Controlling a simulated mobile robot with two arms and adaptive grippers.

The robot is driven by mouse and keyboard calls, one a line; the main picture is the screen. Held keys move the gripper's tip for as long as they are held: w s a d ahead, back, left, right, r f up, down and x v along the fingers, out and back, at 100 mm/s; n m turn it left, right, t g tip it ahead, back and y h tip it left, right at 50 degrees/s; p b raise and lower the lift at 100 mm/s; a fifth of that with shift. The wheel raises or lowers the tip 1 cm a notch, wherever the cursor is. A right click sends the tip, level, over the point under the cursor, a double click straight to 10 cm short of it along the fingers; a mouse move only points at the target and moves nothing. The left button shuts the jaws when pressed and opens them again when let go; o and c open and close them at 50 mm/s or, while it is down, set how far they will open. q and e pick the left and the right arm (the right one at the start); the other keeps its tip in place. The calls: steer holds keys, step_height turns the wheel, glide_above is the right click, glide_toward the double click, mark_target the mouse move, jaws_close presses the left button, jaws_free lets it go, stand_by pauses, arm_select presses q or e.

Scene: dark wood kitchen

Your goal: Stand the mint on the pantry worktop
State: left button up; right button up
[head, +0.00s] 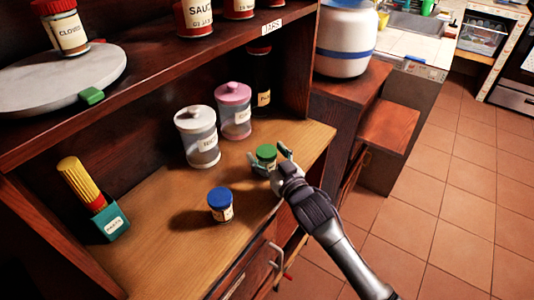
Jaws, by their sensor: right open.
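A small jar with a green lid (266,152) stands upright on the wooden pantry worktop (160,245), near its right end. Its label is hidden, so I cannot read whether it is the mint. My right gripper (268,156) is open at this jar, with one finger on each side; I cannot tell whether they touch it. A small jar with a blue lid (220,205) stands nearer the front, its label too small to read. My left gripper is not in view.
A white canister (197,140), a pink-lidded canister (233,112) and a dark bottle (260,82) stand behind. A teal pasta box (112,222) is at left. The shelf above holds a round board (60,82) and red-lidded jars. The worktop's front middle is clear.

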steer(key=shift+r, duration=0.1)
steer(key=shift+s+d, duration=0.1)
steer(key=v, duration=1.1)
steer(key=shift+s+d, duration=0.2)
steer(key=shift+s, duration=0.1)
